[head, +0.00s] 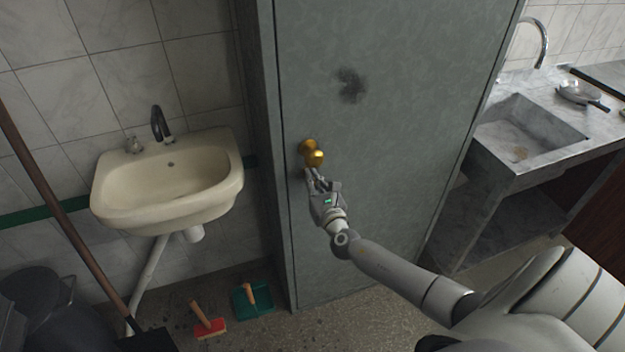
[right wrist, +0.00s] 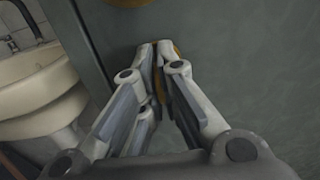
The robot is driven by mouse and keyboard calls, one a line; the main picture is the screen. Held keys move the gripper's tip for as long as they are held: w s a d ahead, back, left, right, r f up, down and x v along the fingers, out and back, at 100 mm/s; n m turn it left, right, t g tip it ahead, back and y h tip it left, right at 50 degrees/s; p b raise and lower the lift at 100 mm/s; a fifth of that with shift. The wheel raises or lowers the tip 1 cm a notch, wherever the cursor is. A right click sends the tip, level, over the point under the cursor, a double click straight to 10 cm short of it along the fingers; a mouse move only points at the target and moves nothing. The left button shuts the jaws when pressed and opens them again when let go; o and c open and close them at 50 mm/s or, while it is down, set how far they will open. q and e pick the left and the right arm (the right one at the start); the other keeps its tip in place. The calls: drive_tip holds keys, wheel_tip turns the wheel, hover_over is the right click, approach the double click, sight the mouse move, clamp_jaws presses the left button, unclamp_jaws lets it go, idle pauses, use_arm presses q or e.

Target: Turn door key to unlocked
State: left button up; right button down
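The grey-green door (head: 390,120) is closed, with a round gold knob (head: 313,157) near its left edge. The knob's lower edge also shows at the top of the right wrist view (right wrist: 128,2). My right gripper (head: 312,174) is at the door just below the knob. In the right wrist view its fingertips (right wrist: 159,48) are drawn close together. A gold sliver, which looks like the door key (right wrist: 158,86), shows between the fingers. Most of the key and the keyhole are hidden by the fingers, so I cannot tell the key's angle. My left gripper is not in view.
A cream washbasin (head: 170,185) hangs on the tiled wall to the left. A wooden-handled tool (head: 60,215) leans in front of it. A red brush (head: 209,327) and a green dustpan (head: 252,300) lie on the floor. A stone sink (head: 520,135) stands at right.

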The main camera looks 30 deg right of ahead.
drive_tip(key=c, duration=1.7)
unclamp_jaws()
drive_tip(key=shift+o, duration=0.2)
drive_tip(key=shift+s, duration=0.15)
drive_tip(key=v, duration=1.1)
drive_tip(key=shift+s, duration=0.4)
drive_tip(key=shift+f, duration=0.15)
drive_tip(key=s+d+f+m+g+b, duration=0.1)
drive_tip(key=s+f+m+g, duration=0.3)
drive_tip(key=f, duration=0.7)
drive_tip(key=s+f+m+g, duration=0.2)
drive_tip(key=s+f+m, duration=0.35)
drive_tip(key=f, duration=0.45)
drive_tip(key=s+d+f+m+g+b, duration=0.1)
drive_tip(key=s+f+m+g, duration=0.3)
drive_tip(key=f, duration=0.7)
drive_tip(key=s+a+f+m+g+y, duration=0.1)
drive_tip(key=s+a+f+m, duration=0.3)
drive_tip(key=s, duration=0.5)
drive_tip(key=s+a+f+m+g+y, duration=0.2)
drive_tip(key=s+a+f+m+g, duration=0.1)
drive_tip(key=s+a+f+m, duration=0.2)
drive_tip(key=s+a+f+m+g+y+b, duration=0.1)
drive_tip(key=s+a+f+m, duration=0.3)
drive_tip(key=s+f+m, duration=0.4)
drive_tip(key=s+g, duration=0.1)
drive_tip(key=s, duration=0.5)
drive_tip(key=shift+a+f, duration=0.25)
drive_tip(key=shift+a, duration=0.15)
